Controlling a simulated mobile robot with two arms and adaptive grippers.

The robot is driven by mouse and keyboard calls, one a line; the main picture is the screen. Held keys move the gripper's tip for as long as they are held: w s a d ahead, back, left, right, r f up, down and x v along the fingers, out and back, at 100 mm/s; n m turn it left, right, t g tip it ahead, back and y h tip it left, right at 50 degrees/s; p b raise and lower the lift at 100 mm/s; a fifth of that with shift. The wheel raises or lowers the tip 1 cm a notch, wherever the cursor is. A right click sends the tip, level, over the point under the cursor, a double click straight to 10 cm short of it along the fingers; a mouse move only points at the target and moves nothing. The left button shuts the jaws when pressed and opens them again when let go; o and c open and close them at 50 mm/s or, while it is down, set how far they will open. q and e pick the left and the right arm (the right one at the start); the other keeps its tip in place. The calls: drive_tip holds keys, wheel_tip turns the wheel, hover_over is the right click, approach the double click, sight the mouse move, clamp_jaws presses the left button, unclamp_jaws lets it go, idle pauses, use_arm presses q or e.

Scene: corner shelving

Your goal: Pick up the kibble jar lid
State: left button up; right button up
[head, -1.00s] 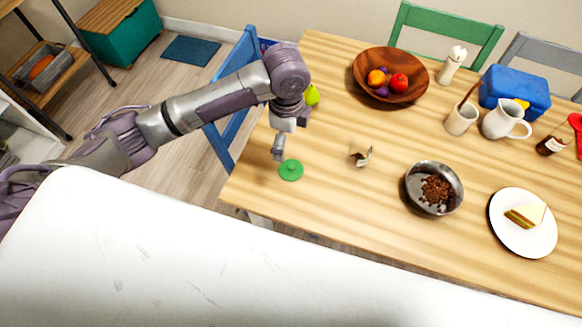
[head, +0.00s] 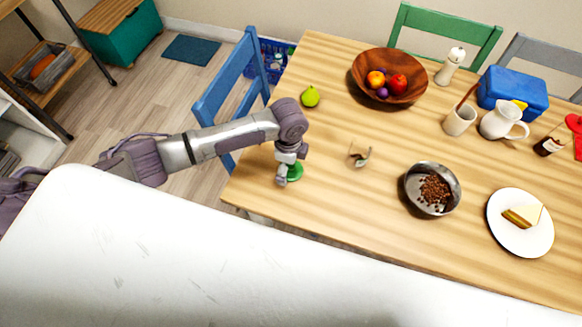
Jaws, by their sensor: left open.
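The kibble jar lid looks to be the round green disc (head: 296,172) lying on the wooden table near its left front edge. My left gripper (head: 284,178) points down right at the lid and covers its left part. The gripper is open; whether its fingers touch the lid cannot be told. My right gripper is not in view.
A blue chair (head: 222,88) is behind my arm. The table around the lid is clear.

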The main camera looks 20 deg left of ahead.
use_arm(q)
drive_tip(key=c, duration=1)
drive_tip(key=shift+s, duration=0.2)
drive_tip(key=c, duration=0.7)
drive_tip(key=shift+c, duration=0.4)
